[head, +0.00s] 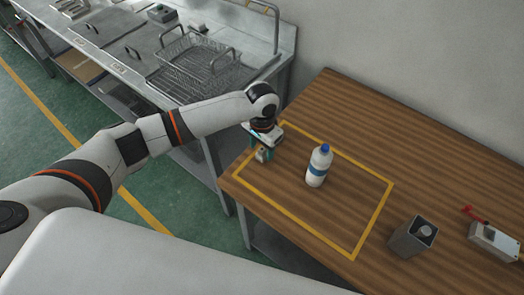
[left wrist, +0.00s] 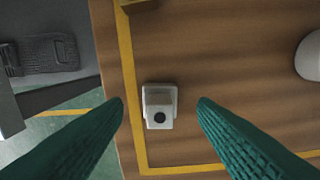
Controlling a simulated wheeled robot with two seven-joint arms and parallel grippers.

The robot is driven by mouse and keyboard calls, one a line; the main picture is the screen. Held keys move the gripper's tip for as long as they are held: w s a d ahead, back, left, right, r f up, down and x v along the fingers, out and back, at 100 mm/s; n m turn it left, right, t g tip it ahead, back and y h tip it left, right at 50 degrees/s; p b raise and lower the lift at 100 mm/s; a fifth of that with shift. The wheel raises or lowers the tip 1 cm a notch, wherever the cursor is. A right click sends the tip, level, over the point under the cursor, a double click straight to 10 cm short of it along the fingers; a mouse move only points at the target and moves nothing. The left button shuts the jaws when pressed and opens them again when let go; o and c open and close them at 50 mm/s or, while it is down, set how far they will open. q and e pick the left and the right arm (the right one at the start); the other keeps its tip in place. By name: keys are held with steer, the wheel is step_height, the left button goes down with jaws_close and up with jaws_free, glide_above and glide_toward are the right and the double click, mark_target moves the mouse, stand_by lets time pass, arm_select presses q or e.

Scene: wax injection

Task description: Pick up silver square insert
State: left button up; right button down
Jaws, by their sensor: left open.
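A small silver square insert (head: 262,156) stands on the wooden table inside the left corner of a yellow outline. In the left wrist view the insert (left wrist: 159,106) is a pale grey block with a round dark hole in its lower face. My left gripper (head: 261,148) is above it, pointing down. In the left wrist view its two teal fingers (left wrist: 161,104) are spread wide, one on each side of the insert, with clear gaps. The gripper partly hides the insert in the head view. My right gripper is not in view.
A white bottle with a blue cap (head: 319,166) stands inside the yellow outline. A grey square box with a round part inside (head: 408,240) and a white device with a red lever (head: 493,241) are at the right. A steel counter with wire baskets (head: 200,65) is behind left.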

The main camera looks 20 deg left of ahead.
arm_select(q)
steer(key=shift+f, duration=0.85)
steer(key=shift+c, duration=0.4)
steer(key=c, duration=1)
